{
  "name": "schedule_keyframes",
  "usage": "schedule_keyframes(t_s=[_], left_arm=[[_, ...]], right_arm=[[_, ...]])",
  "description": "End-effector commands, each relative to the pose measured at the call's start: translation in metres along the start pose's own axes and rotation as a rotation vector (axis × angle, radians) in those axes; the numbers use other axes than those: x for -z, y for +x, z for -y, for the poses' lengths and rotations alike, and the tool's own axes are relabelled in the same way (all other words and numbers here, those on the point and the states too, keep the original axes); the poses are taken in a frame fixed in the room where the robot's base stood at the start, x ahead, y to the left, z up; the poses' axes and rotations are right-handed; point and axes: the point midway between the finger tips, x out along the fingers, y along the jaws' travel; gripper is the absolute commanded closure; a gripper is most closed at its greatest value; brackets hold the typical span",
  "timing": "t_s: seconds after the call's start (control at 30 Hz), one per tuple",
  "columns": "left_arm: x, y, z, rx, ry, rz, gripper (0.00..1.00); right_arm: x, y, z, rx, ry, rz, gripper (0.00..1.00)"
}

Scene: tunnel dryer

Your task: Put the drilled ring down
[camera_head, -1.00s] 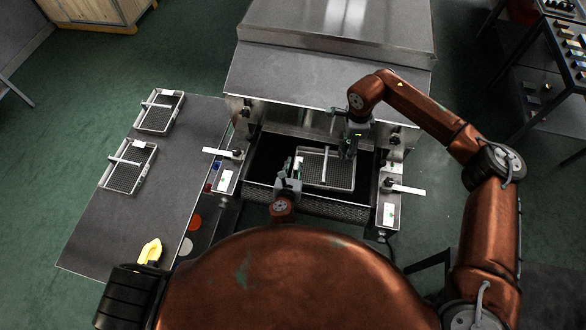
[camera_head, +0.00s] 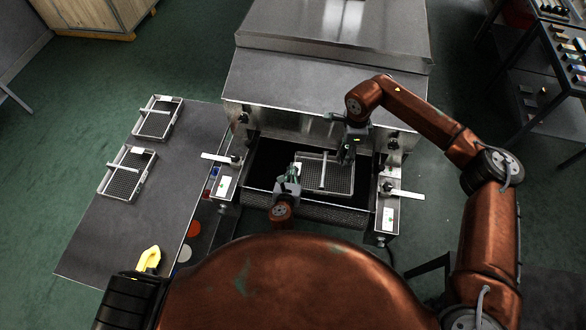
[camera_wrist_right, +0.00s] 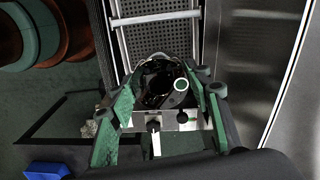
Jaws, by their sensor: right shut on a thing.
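My right gripper (camera_head: 345,160) is over the right part of a wire basket (camera_head: 341,189) in the dryer's opening. In the right wrist view its green fingers (camera_wrist_right: 163,92) are shut on a dark, round part (camera_wrist_right: 150,88), which I take as the drilled ring. A pale circle shows on it, but its drilled holes are not clear. The basket also shows beyond the fingers in the wrist view (camera_wrist_right: 160,33); I cannot tell whether ring and basket touch. My left gripper (camera_head: 292,174) is at the basket's left edge; its jaw opening cannot be made out.
Two more baskets (camera_head: 157,119) (camera_head: 127,173) stand on the grey bench (camera_head: 90,245) at left, near a yellow object (camera_head: 149,258). The steel dryer hood (camera_head: 320,95) rises just behind my right gripper. Metal brackets (camera_head: 225,185) (camera_head: 389,212) flank the opening.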

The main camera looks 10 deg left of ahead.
Motion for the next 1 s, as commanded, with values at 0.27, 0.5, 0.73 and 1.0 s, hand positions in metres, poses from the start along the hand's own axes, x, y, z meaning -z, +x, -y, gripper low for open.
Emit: schedule_keyframes(t_s=[0.27, 0.5, 0.73, 1.0], left_arm=[[0.000, 0.000, 0.000, 0.000, 0.000, 0.000, 1.00], [0.000, 0.000, 0.000, 0.000, 0.000, 0.000, 1.00], [0.000, 0.000, 0.000, 0.000, 0.000, 0.000, 1.00], [0.000, 0.000, 0.000, 0.000, 0.000, 0.000, 1.00]], right_arm=[[-0.001, -0.002, 0.001, 0.003, 0.000, 0.002, 1.00], [-0.001, 0.019, 0.000, -0.002, -0.002, 0.002, 1.00], [-0.002, 0.058, 0.001, 0.000, -0.008, 0.001, 1.00], [-0.002, 0.099, 0.000, -0.001, -0.008, 0.000, 1.00]])
